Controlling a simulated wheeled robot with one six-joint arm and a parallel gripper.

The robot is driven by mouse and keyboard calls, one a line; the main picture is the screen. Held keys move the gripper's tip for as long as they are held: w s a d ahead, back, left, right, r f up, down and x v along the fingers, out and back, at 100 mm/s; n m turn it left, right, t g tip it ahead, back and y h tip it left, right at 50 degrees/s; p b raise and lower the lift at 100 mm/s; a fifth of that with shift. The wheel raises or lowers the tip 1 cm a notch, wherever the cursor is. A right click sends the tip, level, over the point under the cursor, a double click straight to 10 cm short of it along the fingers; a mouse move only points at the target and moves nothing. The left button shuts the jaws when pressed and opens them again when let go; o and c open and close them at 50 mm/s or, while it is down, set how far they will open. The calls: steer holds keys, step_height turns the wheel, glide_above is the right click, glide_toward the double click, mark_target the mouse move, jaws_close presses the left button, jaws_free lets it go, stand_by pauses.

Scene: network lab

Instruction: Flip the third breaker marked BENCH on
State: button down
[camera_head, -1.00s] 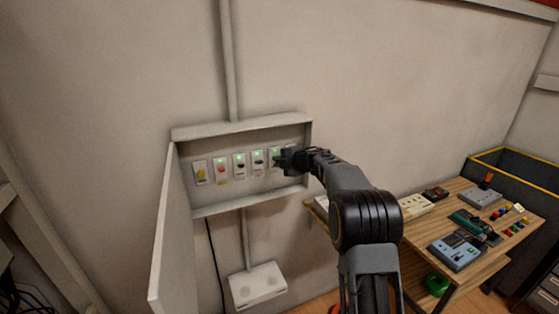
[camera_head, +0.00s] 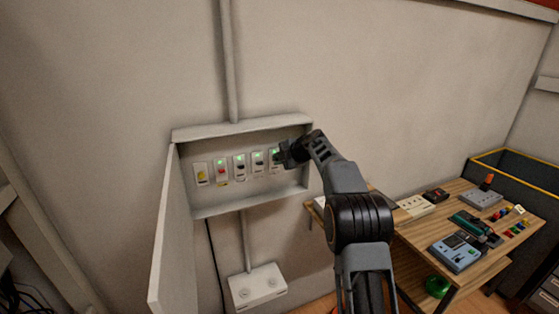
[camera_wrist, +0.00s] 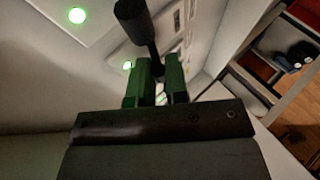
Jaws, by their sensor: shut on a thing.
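The open breaker box (camera_head: 242,129) on the wall holds a row of breakers. From the left they are one with a yellow lever (camera_head: 201,174), one with a red lever (camera_head: 221,170), and dark-levered ones (camera_head: 240,167) (camera_head: 259,162). Green lights glow above all but the yellow one. The labels are too small to read. My gripper (camera_head: 281,157) is at the right end of the row, over a breaker with a green light. In the wrist view its green fingers (camera_wrist: 158,78) are shut on a black lever (camera_wrist: 139,25). The gripper partly hides that breaker.
The box door (camera_head: 168,235) stands open at the left. A grey conduit (camera_head: 229,60) runs above, and a white outlet box (camera_head: 257,286) is below. A wooden workbench (camera_head: 408,246) with several devices stands at the right.

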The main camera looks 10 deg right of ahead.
steer(key=shift+f, duration=0.2)
steer(key=c, duration=1.2)
jaws_free()
steer(key=shift+r, duration=0.1)
steer(key=shift+o, duration=0.3)
steer(key=shift+r, duration=0.1)
steer(key=shift+r, duration=0.2)
